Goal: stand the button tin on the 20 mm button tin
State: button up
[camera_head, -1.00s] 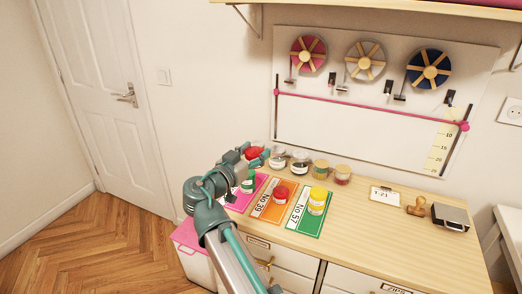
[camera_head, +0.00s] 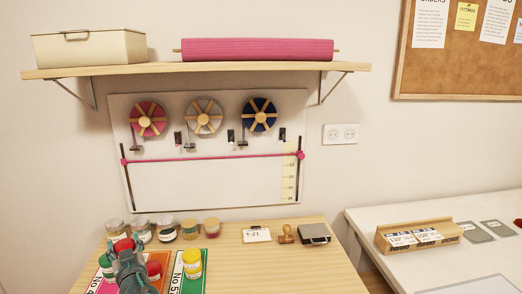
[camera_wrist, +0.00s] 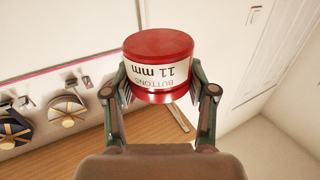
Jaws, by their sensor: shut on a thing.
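My gripper (camera_wrist: 160,95) is shut on a red-lidded button tin (camera_wrist: 159,70) labelled "BUTTONS 11 mm", which reads upside down in the wrist view. In the head view my gripper (camera_head: 126,252) and the held tin (camera_head: 123,245) are low at the left, over the coloured mats. A yellow tin (camera_head: 192,263) stands on the green mat (camera_head: 185,285). Another tin (camera_head: 106,265) shows partly left of my gripper. I cannot read which tin is the 20 mm one.
Several jars (camera_head: 189,230) line the back of the wooden worktop (camera_head: 245,268). A tag card (camera_head: 257,235), a stamp (camera_head: 286,234) and a dark box (camera_head: 314,234) lie to the right. The worktop front right is clear. A shelf (camera_head: 200,71) hangs above.

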jog(key=w+d+h, duration=0.1)
jog(key=w+d, duration=0.9)
jog(key=d, duration=0.3)
jog(key=w+d+m+t+h, duration=0.1)
jog(key=w+d+m+h, duration=0.1)
jog(key=d, duration=1.3)
jog(key=w+d+m+t+h, duration=0.1)
jog(key=w+d+m+h, duration=0.2)
jog(key=d, duration=1.1)
jog(key=w+d+m+t+h, duration=0.1)
jog(key=w+d+h, duration=0.3)
jog(key=d, duration=1.1)
jog(key=shift+w+d+f+m+t+h, duration=0.3)
jog(key=shift+w+f+m+h, duration=0.1)
jog(key=shift+w+m, duration=0.3)
